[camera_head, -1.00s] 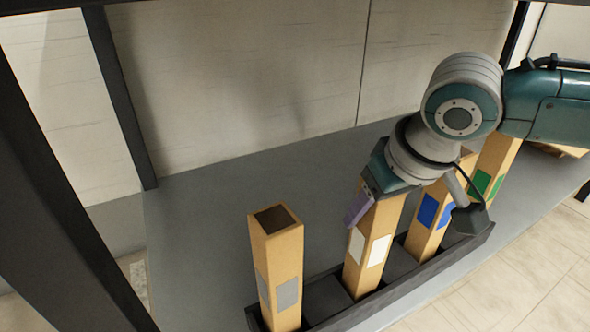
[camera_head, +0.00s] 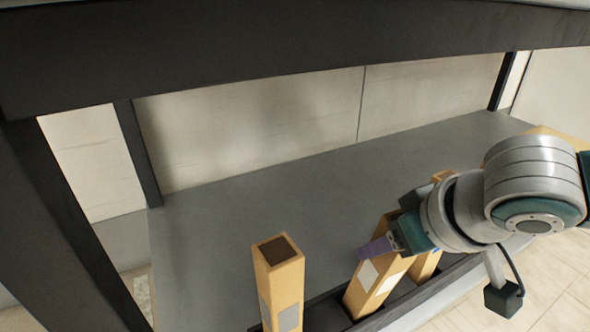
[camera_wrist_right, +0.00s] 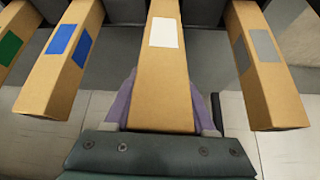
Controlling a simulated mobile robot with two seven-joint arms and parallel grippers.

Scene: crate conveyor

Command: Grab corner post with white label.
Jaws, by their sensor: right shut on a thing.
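The corner post with the white label (camera_head: 372,287) is a tan square post standing in the dark rack, leaning a little to the right. My right gripper (camera_head: 377,248) is shut on its upper part, coming in from the right. In the right wrist view the white-labelled post (camera_wrist_right: 161,80) lies between the purple fingers, with its white label (camera_wrist_right: 163,32) below the grip on the post. The right gripper (camera_wrist_right: 162,105) shows there with a finger on each side of the post. My left gripper is not in view.
A grey-labelled post (camera_head: 280,280) stands to the left in the rack (camera_head: 402,297). A blue-labelled post (camera_wrist_right: 68,50) and a green-labelled one (camera_wrist_right: 20,40) stand on the other side. A dark beam (camera_head: 300,50) crosses above the grey shelf (camera_head: 240,200).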

